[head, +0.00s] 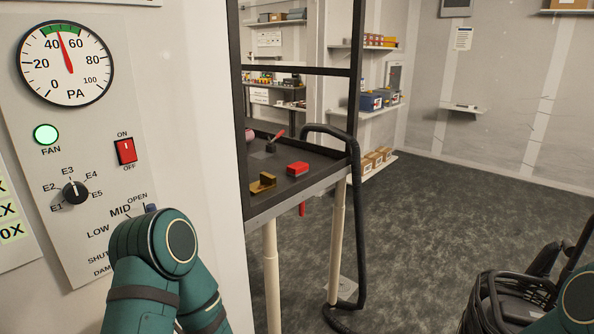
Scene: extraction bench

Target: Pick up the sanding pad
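The bench (290,195) stands past the control panel, with a dark top and a grey front edge. A small red block (297,168) lies near its front edge. A yellow-brown angled piece (263,182) lies to its left. A dark block with a red handle (273,142) lies farther back. I cannot tell for certain which of these is the sanding pad. My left arm shows at the lower left in front of the panel, but its gripper is out of view. Part of my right arm shows at the lower right edge; I cannot make out its gripper.
The panel (135,215) at left has a gauge (65,63), a lit green lamp (46,134), a red switch (125,151) and a knob (75,191). A black hose (353,220) hangs beside the bench. A dark slatted object (510,300) is at lower right. The middle floor is clear.

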